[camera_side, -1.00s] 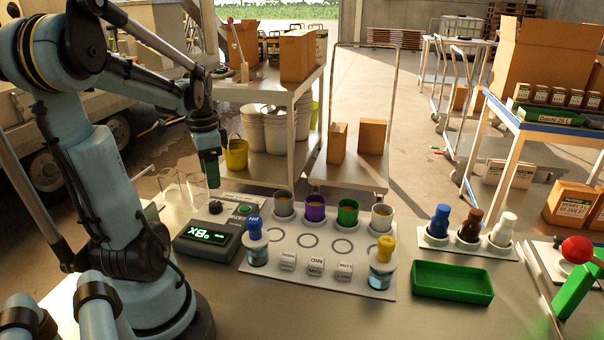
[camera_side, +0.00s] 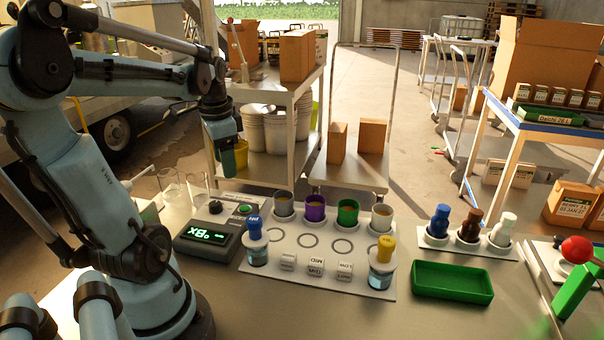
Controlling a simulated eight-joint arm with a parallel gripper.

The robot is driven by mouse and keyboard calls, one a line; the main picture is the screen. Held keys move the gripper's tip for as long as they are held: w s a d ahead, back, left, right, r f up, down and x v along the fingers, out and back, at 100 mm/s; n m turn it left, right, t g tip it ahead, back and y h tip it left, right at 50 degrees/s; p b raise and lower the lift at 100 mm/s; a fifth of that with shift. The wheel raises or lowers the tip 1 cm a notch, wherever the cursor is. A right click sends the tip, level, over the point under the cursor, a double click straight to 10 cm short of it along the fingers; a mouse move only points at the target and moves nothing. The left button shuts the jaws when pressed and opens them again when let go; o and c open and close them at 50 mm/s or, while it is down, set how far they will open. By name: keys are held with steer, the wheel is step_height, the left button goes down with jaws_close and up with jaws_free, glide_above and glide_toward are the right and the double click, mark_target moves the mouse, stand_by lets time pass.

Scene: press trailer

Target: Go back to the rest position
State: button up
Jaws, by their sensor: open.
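The white board (camera_side: 318,240) stands to the right of the scale, apart from my gripper. It bears a row of cups, several white labelled cubes, a blue-topped jar (camera_side: 255,245) and a yellow-topped jar (camera_side: 382,265).
A green tray (camera_side: 452,283) and a rack of blue, brown and white bottles (camera_side: 468,232) are at the right. Empty glasses (camera_side: 180,188) stand behind the scale. A shelf cart (camera_side: 262,95) and a yellow bucket (camera_side: 240,153) are behind my gripper. A red-knobbed lever (camera_side: 577,250) is far right.

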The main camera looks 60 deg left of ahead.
steer(key=w+d+f+t, duration=0.1)
steer(key=w+d+t, duration=0.2)
steer(key=d, duration=0.8)
steer(key=w+d+t+h, duration=0.1)
steer(key=w+d+t, duration=0.2)
steer(key=d, duration=0.9)
steer(key=shift+w+d+f+n, duration=0.2)
steer(key=shift+w+f+n, duration=0.15)
steer(key=shift+w, duration=0.9)
